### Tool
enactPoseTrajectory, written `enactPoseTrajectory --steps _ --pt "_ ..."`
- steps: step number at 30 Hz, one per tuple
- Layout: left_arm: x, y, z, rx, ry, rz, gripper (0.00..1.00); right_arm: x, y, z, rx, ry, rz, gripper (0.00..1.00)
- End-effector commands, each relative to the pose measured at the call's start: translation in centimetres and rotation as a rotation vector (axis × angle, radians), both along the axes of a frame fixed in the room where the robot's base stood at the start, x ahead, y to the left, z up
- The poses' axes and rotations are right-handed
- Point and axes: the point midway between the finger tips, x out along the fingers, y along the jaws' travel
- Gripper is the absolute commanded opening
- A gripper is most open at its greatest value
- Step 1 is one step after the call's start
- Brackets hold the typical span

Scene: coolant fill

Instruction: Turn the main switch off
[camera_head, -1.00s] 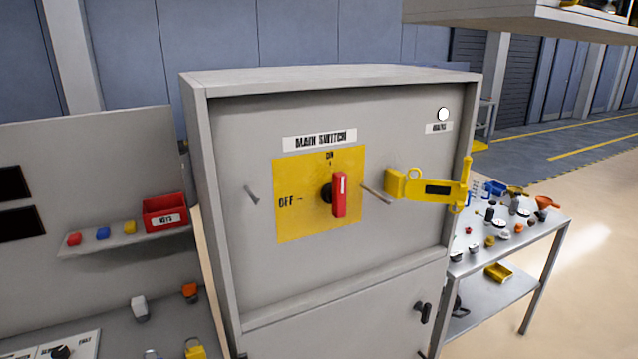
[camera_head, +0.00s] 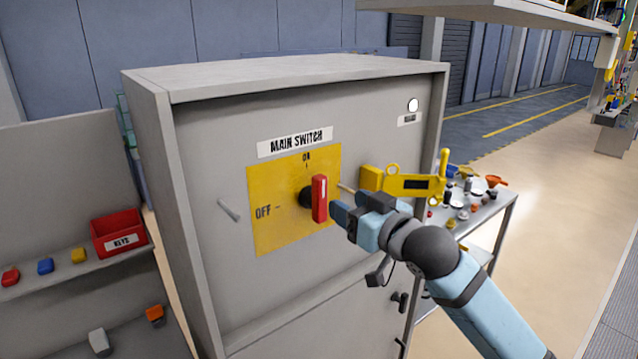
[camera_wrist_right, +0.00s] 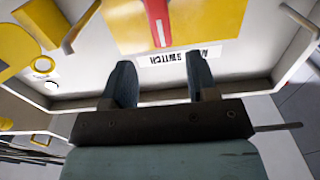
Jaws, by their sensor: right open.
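The main switch is a red handle (camera_head: 319,199) on a yellow plate (camera_head: 265,232) on the grey cabinet front. The handle stands vertical, in line with the ON mark above it; OFF is marked at the left. My right gripper (camera_head: 338,213) is just right of the handle in the head view, and its fingers partly overlap one another there. In the right wrist view my right gripper (camera_wrist_right: 162,85) is open and empty, with the red handle (camera_wrist_right: 158,22) ahead of the gap between its fingers. Whether a finger touches the handle is unclear. My left gripper is not in view.
A yellow hasp-like bracket (camera_head: 405,184) sticks out right of the plate, close above my right wrist. Metal pegs (camera_head: 229,210) flank the switch. A shelf with a red keys bin (camera_head: 118,234) is at left. A cluttered table (camera_head: 490,215) stands behind right.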

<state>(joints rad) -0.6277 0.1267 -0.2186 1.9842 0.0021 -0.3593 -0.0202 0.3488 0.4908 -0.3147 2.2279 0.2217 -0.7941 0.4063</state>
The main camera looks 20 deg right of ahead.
Motion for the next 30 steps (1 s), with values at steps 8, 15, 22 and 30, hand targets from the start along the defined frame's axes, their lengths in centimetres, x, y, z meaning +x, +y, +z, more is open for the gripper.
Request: enactPoseTrajectory --steps 8,15,22,30 --pt "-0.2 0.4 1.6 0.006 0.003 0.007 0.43 5.5 2.0 0.3 0.001 0.001 0.0 0.53" --pt "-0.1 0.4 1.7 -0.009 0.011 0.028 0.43 7.9 2.9 0.1 0.0 0.0 0.0 0.53" --pt "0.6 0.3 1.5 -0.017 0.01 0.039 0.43 8.2 3.0 0.0 0.0 -0.001 0.001 0.53" --pt "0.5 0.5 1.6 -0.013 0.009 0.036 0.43 8.2 3.0 0.0 0.0 0.0 0.0 0.19"
